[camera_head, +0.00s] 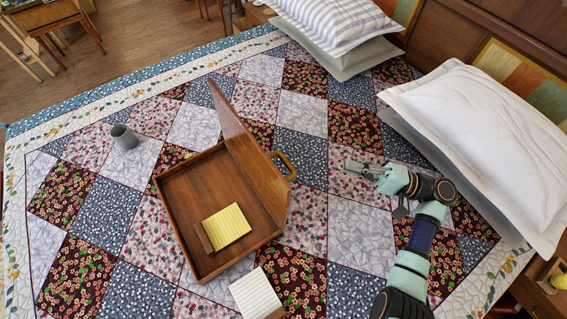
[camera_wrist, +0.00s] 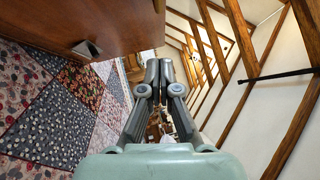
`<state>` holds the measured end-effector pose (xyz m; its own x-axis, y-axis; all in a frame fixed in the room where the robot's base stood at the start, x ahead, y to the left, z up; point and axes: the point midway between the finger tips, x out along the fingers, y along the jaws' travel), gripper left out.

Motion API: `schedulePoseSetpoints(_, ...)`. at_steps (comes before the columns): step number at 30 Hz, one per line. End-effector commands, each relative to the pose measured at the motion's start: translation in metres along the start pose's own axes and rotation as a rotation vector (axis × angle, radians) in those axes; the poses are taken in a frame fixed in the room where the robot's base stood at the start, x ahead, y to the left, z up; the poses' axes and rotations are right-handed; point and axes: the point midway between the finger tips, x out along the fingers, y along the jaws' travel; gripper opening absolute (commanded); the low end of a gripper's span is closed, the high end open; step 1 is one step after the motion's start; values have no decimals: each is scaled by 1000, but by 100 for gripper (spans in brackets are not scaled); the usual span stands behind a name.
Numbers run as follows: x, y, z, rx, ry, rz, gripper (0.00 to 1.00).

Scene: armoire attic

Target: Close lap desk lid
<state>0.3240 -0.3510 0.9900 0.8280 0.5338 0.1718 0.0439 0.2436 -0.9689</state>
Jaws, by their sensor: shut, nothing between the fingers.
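The wooden lap desk (camera_head: 203,256) lies open on the patchwork quilt in the head view. Its lid (camera_head: 247,143) stands raised, hinged on the side toward my arm and tilted up. A brass-coloured handle (camera_head: 285,165) shows on the desk's right side, behind the lid. My gripper (camera_head: 350,165) is shut and empty, to the right of the lid and apart from it. In the wrist view, my shut fingers (camera_wrist: 166,72) point forward, and a brown wooden panel (camera_wrist: 90,22), probably the lid, fills the upper left with a small metal fitting on it.
A yellow notepad (camera_head: 227,227) lies inside the desk. A grey mug (camera_head: 124,136) stands on the quilt to the left, and a white notepad (camera_head: 256,295) lies in front. Pillows (camera_head: 480,130) lie at the right and back. The quilt left of the desk is mostly clear.

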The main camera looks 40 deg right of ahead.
Motion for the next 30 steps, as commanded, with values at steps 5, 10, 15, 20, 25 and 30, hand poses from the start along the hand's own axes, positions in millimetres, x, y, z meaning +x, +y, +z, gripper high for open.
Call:
schedulePoseSetpoints(5,26,-2,2,1,-4,1,0)
schedulePoseSetpoints(10,64,-2,2,1,-4,3,0)
schedulePoseSetpoints(15,101,-2,2,0,-5,4,0)
schedulePoseSetpoints(20,118,-2,20,0,-1,3,0)
schedulePoseSetpoints(25,127,0,28,-1,-1,3,0)
schedulePoseSetpoints(30,127,1,29,-2,-1,3,0)
